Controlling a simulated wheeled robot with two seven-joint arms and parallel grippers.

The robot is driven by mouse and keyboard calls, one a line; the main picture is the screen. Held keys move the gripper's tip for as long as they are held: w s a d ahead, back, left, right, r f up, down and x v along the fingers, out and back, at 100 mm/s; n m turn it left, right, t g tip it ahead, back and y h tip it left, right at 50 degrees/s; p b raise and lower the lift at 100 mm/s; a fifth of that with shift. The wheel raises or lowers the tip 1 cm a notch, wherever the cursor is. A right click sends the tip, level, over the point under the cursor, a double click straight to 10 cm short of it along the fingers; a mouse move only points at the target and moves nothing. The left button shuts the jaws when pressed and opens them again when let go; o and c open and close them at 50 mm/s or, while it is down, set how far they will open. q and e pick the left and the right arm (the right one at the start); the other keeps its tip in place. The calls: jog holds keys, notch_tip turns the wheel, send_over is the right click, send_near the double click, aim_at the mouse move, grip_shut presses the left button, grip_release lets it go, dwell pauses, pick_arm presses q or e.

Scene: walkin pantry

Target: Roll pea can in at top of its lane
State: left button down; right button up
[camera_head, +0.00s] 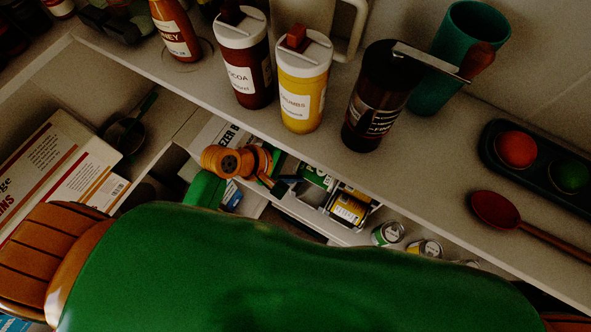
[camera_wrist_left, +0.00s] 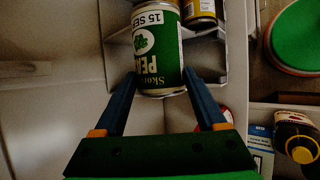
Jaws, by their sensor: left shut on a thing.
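The pea can (camera_wrist_left: 157,45), with a green and white label, is between the blue fingers of my left gripper (camera_wrist_left: 161,76) in the left wrist view. The fingers are shut on its near end. In the head view my left gripper (camera_head: 289,179) reaches under the upper shelf, with the green can (camera_head: 317,174) at its tips. The can lies at the light-coloured lane rack (camera_head: 375,205), beside a yellow-labelled can (camera_head: 349,208), which also shows in the left wrist view (camera_wrist_left: 200,12). Whether the pea can rests on the lane floor is unclear. My right gripper is not in view.
The upper shelf (camera_head: 420,165) overhangs the rack and holds a cocoa jar (camera_head: 244,60), a crumbs jar (camera_head: 302,85), a dark bottle (camera_head: 372,105) and a red spoon (camera_head: 500,215). A green-labelled can (camera_head: 387,233) and a yellow-labelled one (camera_head: 425,247) stand lower right.

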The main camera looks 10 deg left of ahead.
pick_arm(q)
jog(key=shift+w+d, duration=0.3)
jog(key=shift+w, duration=0.55)
jog(key=shift+w+d, duration=0.25)
jog(key=shift+w, duration=0.6)
jog(key=shift+f+b, duration=0.35)
jog(key=shift+f, duration=0.45)
